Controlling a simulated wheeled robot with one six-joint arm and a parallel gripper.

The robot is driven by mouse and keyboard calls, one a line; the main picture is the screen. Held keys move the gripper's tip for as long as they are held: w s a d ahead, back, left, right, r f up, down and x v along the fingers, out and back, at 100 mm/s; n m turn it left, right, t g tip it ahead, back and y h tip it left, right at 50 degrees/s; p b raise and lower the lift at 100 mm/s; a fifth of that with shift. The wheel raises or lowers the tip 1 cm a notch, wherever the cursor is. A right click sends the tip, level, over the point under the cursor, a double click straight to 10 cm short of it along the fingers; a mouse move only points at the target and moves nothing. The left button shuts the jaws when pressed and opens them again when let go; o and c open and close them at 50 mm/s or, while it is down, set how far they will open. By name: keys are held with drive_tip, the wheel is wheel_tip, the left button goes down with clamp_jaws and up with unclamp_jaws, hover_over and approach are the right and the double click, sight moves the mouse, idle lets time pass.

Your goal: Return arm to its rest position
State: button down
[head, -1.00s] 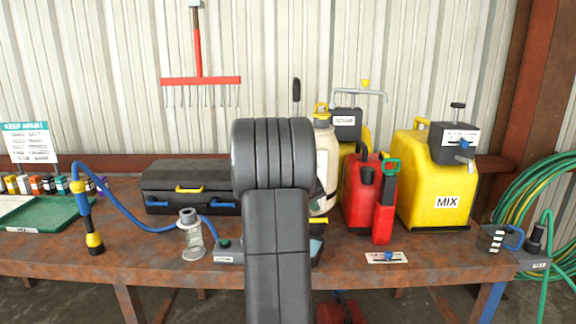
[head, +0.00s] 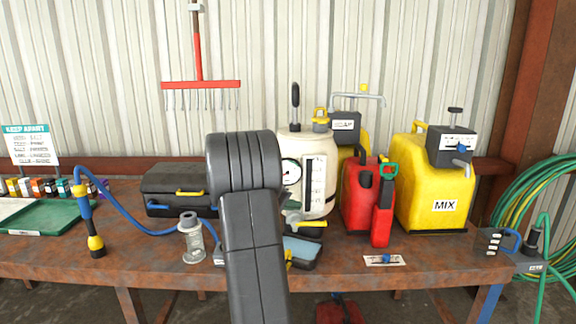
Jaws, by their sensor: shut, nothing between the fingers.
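My arm rises from the bottom middle of the head view as a thick dark grey link with a ribbed joint at its upper end. It stands in front of the bench and covers part of it. My gripper does not show; the fingers are out of sight. The rusty workbench (head: 130,248) runs across the view behind my arm.
Right of my arm are a cream tank (head: 318,170) with a gauge, a red can (head: 358,195) and a yellow MIX can (head: 436,190). To the left are a black case (head: 172,186), a clear cylinder (head: 191,240), a blue hose (head: 140,222) and a green tray (head: 48,217).

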drive_tip(key=shift+a+f+n+t+h+p, duration=0.3)
drive_tip(key=shift+a+n+t+h+p, duration=0.5)
drive_tip(key=shift+p, duration=0.9)
drive_tip(key=shift+a+f+n+t+h+p, duration=0.25)
drive_tip(key=shift+a+n+h+p, duration=0.45)
drive_tip(key=shift+h+p, duration=0.8)
drive_tip(key=shift+a, duration=0.15)
